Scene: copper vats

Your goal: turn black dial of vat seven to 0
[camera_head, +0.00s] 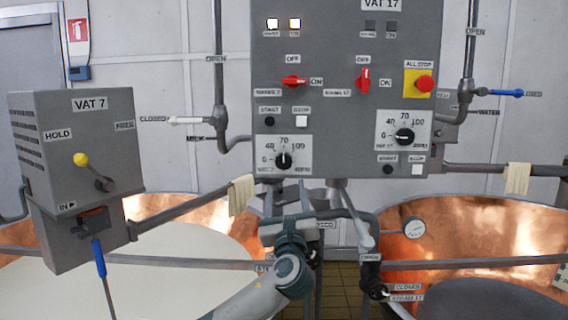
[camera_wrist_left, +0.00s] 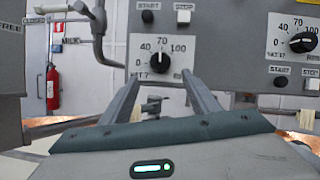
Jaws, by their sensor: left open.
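The black dial of vat seven (camera_head: 284,159) sits on a white scale plate, low on the left of the grey control panel. It also shows in the left wrist view (camera_wrist_left: 160,63), with its pointer roughly upward, near 70. The scale's 0 is at its left. My left gripper (camera_head: 288,200) is below the dial in the head view, reaching toward the panel. In the left wrist view its two fingers (camera_wrist_left: 162,88) are apart and empty, with the dial above and between their tips. They look apart from the dial. My right gripper is not in view.
A similar black dial (camera_head: 404,136) is at the panel's right. Red switches (camera_head: 293,82) and a red stop button (camera_head: 424,84) are above. The Vat 7 box (camera_head: 75,150) with a yellow-knobbed lever stands left. Copper vats (camera_head: 190,215) and pipes lie below.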

